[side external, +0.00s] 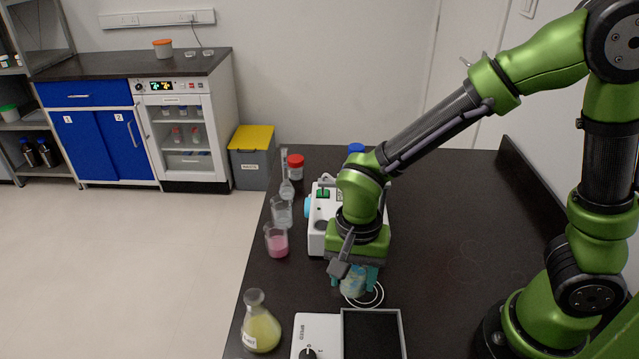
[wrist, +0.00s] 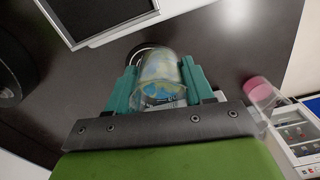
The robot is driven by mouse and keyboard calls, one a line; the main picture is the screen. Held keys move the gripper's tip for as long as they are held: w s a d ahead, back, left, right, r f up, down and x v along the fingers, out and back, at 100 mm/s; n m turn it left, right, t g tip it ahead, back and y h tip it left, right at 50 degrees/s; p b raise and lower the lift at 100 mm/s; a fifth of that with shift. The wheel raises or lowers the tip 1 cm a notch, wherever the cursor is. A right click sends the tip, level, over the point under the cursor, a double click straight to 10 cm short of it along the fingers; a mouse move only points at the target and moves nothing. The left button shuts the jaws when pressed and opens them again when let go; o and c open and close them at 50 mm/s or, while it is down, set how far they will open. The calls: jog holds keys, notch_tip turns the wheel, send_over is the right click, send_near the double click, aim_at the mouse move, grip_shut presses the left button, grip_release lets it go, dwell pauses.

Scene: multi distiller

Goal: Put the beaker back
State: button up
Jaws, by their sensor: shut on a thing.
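The beaker (side external: 352,287) is a clear glass vessel with bluish and yellowish tints, held below my wrist near the front of the dark bench. My gripper (side external: 355,278) is shut on it, with teal fingers on either side. In the wrist view the beaker (wrist: 160,72) sits between the two teal fingers (wrist: 160,88). In the side view the arm and fingers hide its upper part. I cannot tell whether its base touches the bench. White rings (side external: 376,298) show beside and below it.
A flask of yellow liquid (side external: 261,328) stands at front left, beside a white stirrer (side external: 314,330) and a grey-framed black plate (side external: 402,330). A pink-filled beaker (side external: 277,243) and a clear beaker (side external: 282,213) line the left edge. A white device (side external: 318,222) stands behind my gripper. The bench's right is clear.

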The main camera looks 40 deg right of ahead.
jog(key=shift+w+a+f, duration=0.25)
jog(key=shift+a, duration=0.1)
send_over(271, 286)
jog(key=shift+s+d+f, duration=0.1)
jog(key=shift+s+f, duration=0.1)
jog(key=shift+f, duration=0.55)
jog(key=shift+w+f, duration=0.15)
jog(key=shift+f, duration=1.6)
jog(key=shift+f, duration=0.2)
jog(key=o, duration=1.2)
jog(key=shift+r, duration=0.15)
